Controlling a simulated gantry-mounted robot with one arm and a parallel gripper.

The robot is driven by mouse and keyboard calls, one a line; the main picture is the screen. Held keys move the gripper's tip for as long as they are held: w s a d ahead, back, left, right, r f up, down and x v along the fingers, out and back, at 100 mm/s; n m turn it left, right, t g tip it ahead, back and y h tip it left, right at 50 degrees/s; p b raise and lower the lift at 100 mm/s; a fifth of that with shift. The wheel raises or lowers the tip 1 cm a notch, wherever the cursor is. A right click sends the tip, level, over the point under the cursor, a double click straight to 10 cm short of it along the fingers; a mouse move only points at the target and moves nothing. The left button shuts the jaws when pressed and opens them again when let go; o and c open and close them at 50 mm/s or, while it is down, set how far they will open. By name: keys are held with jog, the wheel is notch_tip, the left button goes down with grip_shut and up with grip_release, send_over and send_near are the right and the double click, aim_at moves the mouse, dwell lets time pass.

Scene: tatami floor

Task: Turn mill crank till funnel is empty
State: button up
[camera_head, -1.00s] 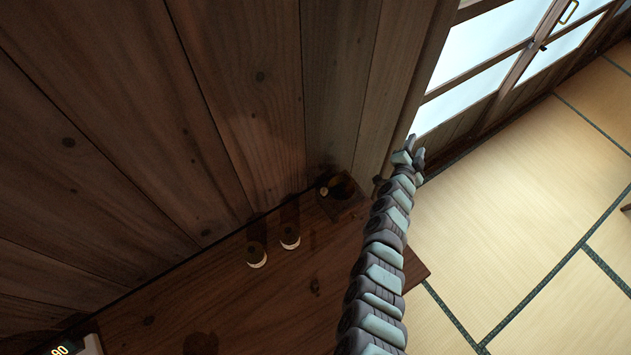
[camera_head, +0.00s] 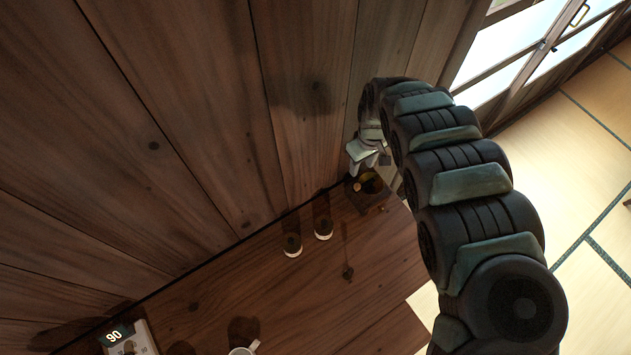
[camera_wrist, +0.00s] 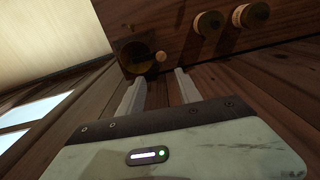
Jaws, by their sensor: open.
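The mill (camera_head: 372,184) stands at the far end of the wooden counter, close to the plank wall. Its dark round funnel opening shows in the wrist view (camera_wrist: 138,58); what lies inside is too dark to tell. A small pale round knob, seemingly the crank's handle (camera_head: 357,187), sits beside the funnel and shows in the wrist view (camera_wrist: 161,56). My gripper (camera_head: 368,160) hangs just above and beside the mill, near the wall. In the wrist view my gripper (camera_wrist: 158,82) is open and empty, its two fingers pointing toward the knob and apart from it.
Two cork-lidded jars (camera_head: 291,246) (camera_head: 323,230) stand on the counter (camera_head: 300,300) near the wall. A scale (camera_head: 132,342) reading 90 and a white cup (camera_head: 243,348) are at the near end. Tatami floor (camera_head: 560,180) lies right of the counter; sliding doors are behind.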

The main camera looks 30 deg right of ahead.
aim_at(357, 185)
jog(key=f, duration=0.9)
jog(key=shift+s+a+f, duration=0.1)
jog(key=shift+s+a, duration=0.15)
jog(key=shift+a, duration=0.1)
jog(key=shift+s+f, duration=0.15)
jog(key=shift+f, duration=0.4)
jog(key=shift+d, duration=0.1)
jog(key=shift+c, duration=0.3)
grip_shut()
dwell(0.6)
